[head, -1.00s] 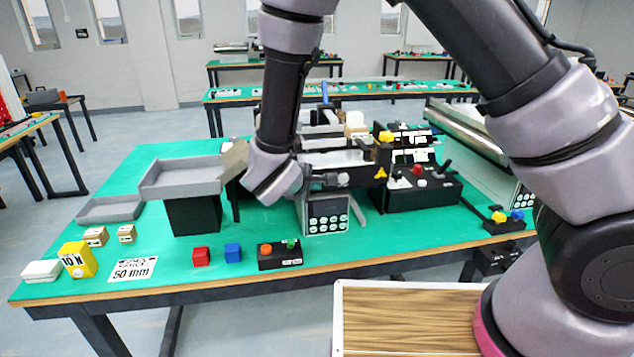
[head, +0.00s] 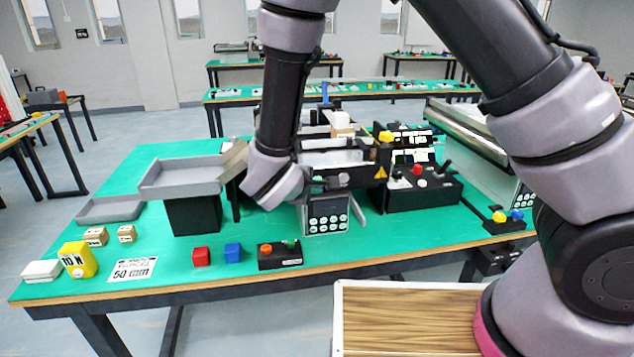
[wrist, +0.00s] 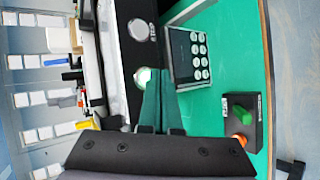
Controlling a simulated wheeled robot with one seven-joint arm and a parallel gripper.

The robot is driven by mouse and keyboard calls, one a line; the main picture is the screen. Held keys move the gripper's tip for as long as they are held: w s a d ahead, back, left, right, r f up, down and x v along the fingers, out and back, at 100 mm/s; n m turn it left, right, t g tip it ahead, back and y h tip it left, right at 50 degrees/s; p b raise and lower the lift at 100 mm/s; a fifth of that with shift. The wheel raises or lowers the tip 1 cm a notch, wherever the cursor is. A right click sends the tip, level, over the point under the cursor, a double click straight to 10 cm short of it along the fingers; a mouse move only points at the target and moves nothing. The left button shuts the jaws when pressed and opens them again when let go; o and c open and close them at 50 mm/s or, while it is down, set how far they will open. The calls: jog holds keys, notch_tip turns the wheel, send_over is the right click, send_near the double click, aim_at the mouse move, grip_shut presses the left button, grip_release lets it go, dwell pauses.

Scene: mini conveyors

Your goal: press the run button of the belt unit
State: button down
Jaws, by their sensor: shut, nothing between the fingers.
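The belt unit (head: 335,158) stands mid-table in the head view, with a keypad panel (head: 327,217) at its front. In the wrist view, its dark side panel carries a silver round knob (wrist: 138,29) and a round pale-green button (wrist: 142,77). My gripper (wrist: 162,76) is shut and empty, its fingertips right beside the green button; I cannot tell whether they touch it. In the head view my wrist hides most of this spot.
A grey tray on a black stand (head: 180,177) is left of my wrist. A black control box (head: 425,192) stands to the right.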

jog(key=s, duration=0.2)
jog(key=s+d, duration=0.1)
jog(key=s, duration=0.1)
jog(key=shift+s+d, duration=0.15)
jog(key=shift+s, duration=0.25)
dwell(0.8)
jog(key=w+d+r+m+g+h, duration=0.1)
jog(key=d+r+m+g, duration=0.3)
jog(key=d+r+m, duration=0.5)
jog(key=d+r+m+g, duration=0.35)
jog(key=d+r, duration=0.35)
jog(key=d, duration=0.5)
jog(key=s+d+r+m+t+y, duration=0.2)
jog(key=s+d+r+m+y, duration=0.1)
jog(key=r, duration=0.4)
jog(key=s+d+r+m+t+y, duration=0.1)
jog(key=s+d+r+m+y, duration=0.2)
jog(key=r, duration=0.4)
jog(key=shift+s+d+r+m+t+y, duration=0.4)
jog(key=shift+s+d+m, duration=0.25)
jog(key=shift+s, duration=0.4)
